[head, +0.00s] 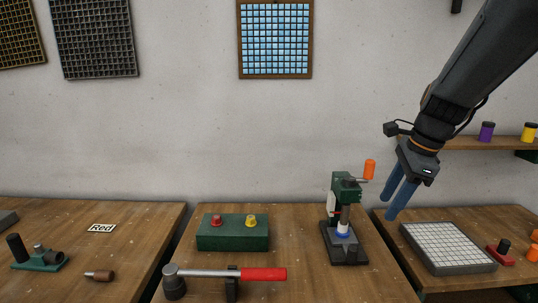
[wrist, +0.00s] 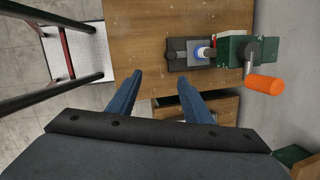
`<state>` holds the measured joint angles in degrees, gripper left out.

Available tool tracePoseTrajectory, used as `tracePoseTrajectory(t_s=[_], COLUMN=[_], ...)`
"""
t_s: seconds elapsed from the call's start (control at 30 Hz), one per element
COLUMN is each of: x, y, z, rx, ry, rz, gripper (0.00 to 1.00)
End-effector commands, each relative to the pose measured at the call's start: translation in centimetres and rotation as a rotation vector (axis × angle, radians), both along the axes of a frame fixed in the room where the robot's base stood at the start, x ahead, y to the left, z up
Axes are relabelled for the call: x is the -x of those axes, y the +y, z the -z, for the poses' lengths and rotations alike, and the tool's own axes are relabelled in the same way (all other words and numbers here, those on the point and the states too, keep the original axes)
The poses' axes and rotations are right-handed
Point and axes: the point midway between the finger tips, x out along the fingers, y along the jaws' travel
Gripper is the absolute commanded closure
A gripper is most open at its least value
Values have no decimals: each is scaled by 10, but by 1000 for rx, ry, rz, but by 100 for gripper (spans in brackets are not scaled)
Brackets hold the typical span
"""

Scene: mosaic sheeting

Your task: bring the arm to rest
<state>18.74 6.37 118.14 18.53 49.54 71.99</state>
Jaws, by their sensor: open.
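My gripper (head: 396,201) hangs from my arm at the right of the head view, its two blue fingers pointing down and slightly left. It is open, with nothing between the fingers. It is in the air right of the green press (head: 344,222) and above the left edge of the white-gridded tray (head: 447,246). In the wrist view the fingers (wrist: 158,84) point toward the wooden table, with a gap between them. The press (wrist: 233,50) with its orange handle (wrist: 264,85) shows there at upper right, apart from the fingers.
A green box (head: 233,238) with red and yellow knobs and a red-handled lever tool (head: 262,274) stand on the middle table. A card (head: 102,228) lies on the left table. A wall shelf (head: 474,143) holds purple and yellow jars behind my arm. Gaps separate the tables.

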Motion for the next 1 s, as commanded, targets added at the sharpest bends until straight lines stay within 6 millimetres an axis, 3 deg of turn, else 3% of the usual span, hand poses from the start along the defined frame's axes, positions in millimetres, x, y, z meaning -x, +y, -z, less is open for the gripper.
tracePoseTrajectory(t_s=[0.17, 0.3, 0.5, 0.7, 1.0], x=[23, 54, 96, 121, 124], y=[29, 56, 85, 98, 101], z=[56, 109, 169, 195, 198], rx=[116, 234, 361, 416, 426], ry=[-20, -47, -87, -113, -118], rz=[-363, -794, -1375, -1695, -1750], gripper=[54, 54, 54, 54, 54])
